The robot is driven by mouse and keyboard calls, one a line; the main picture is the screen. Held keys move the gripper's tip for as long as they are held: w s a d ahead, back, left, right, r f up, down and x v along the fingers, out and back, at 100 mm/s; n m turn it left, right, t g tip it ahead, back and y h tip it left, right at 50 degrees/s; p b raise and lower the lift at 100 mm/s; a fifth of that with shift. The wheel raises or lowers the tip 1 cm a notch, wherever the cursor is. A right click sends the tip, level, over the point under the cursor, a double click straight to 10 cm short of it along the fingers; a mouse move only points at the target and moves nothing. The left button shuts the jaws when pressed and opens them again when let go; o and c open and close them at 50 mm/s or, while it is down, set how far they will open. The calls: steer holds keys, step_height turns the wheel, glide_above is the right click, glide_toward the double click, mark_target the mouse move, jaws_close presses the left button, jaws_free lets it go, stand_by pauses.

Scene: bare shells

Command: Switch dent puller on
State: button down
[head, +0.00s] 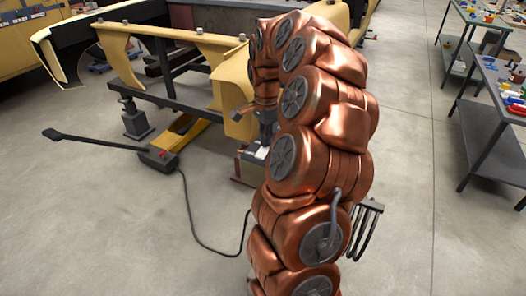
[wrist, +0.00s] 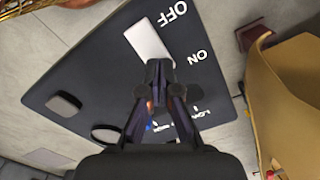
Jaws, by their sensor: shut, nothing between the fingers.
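The dent puller's dark control panel (wrist: 90,65) fills much of the wrist view, with white OFF and ON lettering. The fingers partly hide small red and blue spots and lettering below. In the head view my gripper (head: 266,130) points down above a box-shaped unit (head: 249,168) on the floor, partly hidden by my copper arm.
A yellow car body shell (head: 195,50) on a dark frame stands behind. Workbenches (head: 503,95) stand right. The floor between is clear.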

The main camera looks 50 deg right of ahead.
steer(key=shift+f+b, duration=0.4)
steer(key=shift+f, duration=0.05)
stand_by(0.3)
steer(key=shift+r+p, duration=0.35)
steer(key=shift+r, duration=3.15)
